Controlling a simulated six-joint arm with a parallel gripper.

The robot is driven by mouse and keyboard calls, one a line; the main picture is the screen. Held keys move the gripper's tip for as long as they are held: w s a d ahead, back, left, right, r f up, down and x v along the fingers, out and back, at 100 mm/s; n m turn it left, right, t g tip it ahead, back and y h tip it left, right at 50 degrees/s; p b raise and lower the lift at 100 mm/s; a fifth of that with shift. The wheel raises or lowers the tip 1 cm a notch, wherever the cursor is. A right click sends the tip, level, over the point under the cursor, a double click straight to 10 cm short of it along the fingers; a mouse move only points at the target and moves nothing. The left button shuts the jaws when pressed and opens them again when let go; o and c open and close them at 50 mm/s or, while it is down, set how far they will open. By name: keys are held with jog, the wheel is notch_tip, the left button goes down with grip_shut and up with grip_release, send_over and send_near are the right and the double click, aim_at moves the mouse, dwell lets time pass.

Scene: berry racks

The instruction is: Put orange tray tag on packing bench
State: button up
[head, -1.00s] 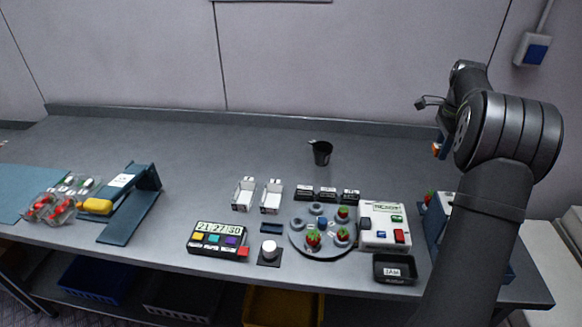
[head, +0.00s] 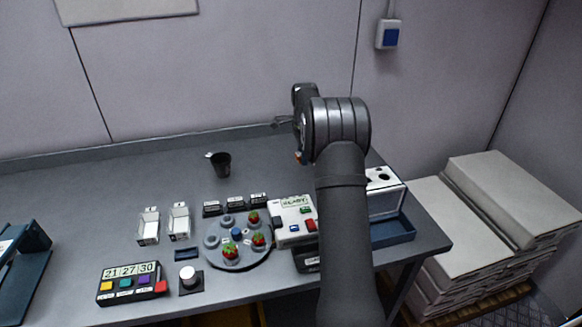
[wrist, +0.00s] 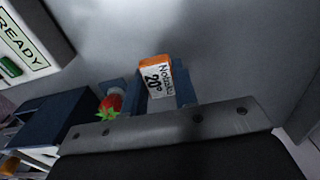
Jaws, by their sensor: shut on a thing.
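The orange tray tag (wrist: 155,75) is a small block with an orange edge and a white printed face reading "20°". My gripper (wrist: 158,92) is shut on it, with a blue finger on each side. In the head view my arm hides most of the gripper, and only a speck of orange shows beside it. The grey bench (head: 110,185) runs along the wall, and the gripper is above its right part. No label marks it as the packing bench.
A round grey plate with strawberries (head: 240,262) and a white READY machine (head: 290,232) stand left of my arm. A black cup (head: 221,166) stands behind them. A blue-based white box (head: 384,200) is at the bench's right end. Pale stacks (head: 470,240) lie beyond.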

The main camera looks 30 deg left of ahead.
jog(key=a+f, duration=0.2)
jog(key=a, duration=0.1)
jog(key=shift+s+a, duration=0.15)
jog(key=shift+f, duration=2)
jog(key=o, duration=0.9)
jog(key=shift+f, duration=0.15)
jog(key=shift+o, duration=0.2)
notch_tip(320, 180, up, 12)
send_over(294, 174)
jog(key=shift+s+f, duration=0.1)
jog(key=shift+f, duration=4.1)
